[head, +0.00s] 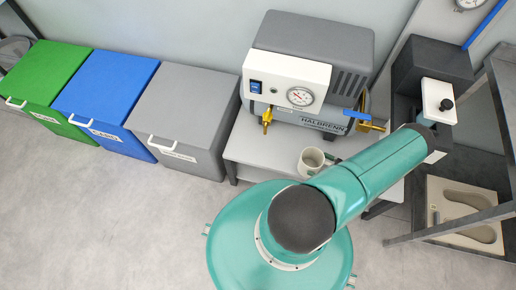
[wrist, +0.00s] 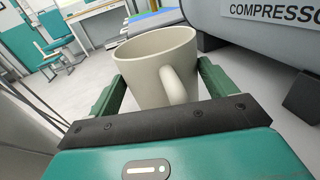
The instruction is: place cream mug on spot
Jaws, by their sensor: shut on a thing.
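The cream mug (wrist: 150,62) is upright between the two green fingers of my gripper (wrist: 160,95) in the wrist view, with its handle toward the wrist camera. My gripper is shut on the mug's sides. In the head view the mug (head: 311,161) shows at the front of the light grey bench (head: 262,152), below the compressor. My arm covers part of the bench there, and my fingers are hard to make out. I cannot tell whether the mug's base touches the bench top. No marked spot can be made out in either view.
The grey compressor (head: 340,60) with brass taps stands at the back of the bench. Green (head: 45,80), blue (head: 105,85) and grey (head: 180,105) lidded bins stand to the left. A dark frame and an insole tray (head: 465,205) are at right. The floor at front left is clear.

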